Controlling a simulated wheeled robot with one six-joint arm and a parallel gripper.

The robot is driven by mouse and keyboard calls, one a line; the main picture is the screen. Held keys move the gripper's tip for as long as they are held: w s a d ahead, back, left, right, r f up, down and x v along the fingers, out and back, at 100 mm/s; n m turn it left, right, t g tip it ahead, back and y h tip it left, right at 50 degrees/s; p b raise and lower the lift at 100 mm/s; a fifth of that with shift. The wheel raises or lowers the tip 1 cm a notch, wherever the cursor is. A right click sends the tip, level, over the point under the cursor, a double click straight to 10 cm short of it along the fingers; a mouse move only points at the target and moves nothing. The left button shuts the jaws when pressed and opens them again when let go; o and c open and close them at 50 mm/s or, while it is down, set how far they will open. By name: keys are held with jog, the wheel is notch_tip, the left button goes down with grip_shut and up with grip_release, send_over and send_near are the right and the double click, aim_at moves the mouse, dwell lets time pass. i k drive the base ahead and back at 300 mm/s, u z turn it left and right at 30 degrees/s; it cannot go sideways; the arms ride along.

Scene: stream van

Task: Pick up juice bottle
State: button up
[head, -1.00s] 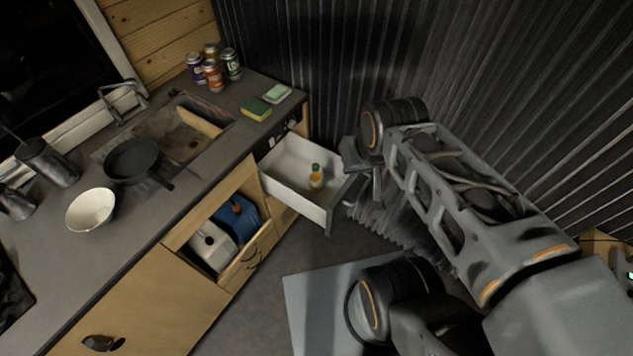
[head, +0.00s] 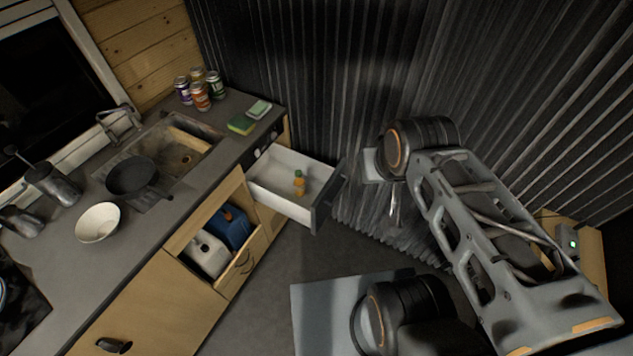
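The juice bottle (head: 299,184) is small and orange with a green cap. It stands inside the open white drawer (head: 275,200) at the end of the counter. My gripper (head: 394,208) is to the right of the drawer, beyond its dark front, and apart from the bottle. Only part of the gripper shows below my wrist, so whether its fingers are open or shut is unclear.
The counter holds a white bowl (head: 98,223), a dark pan (head: 131,176), several cans (head: 201,97) and a sponge (head: 241,124). An open lower compartment holds a blue container (head: 232,226) and a white container (head: 208,254). A corrugated wall (head: 300,80) stands behind the drawer.

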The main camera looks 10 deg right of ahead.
aim_at(299, 183)
jog(key=z, duration=0.75)
jog(key=i, duration=1.2)
jog(key=u, duration=3.75)
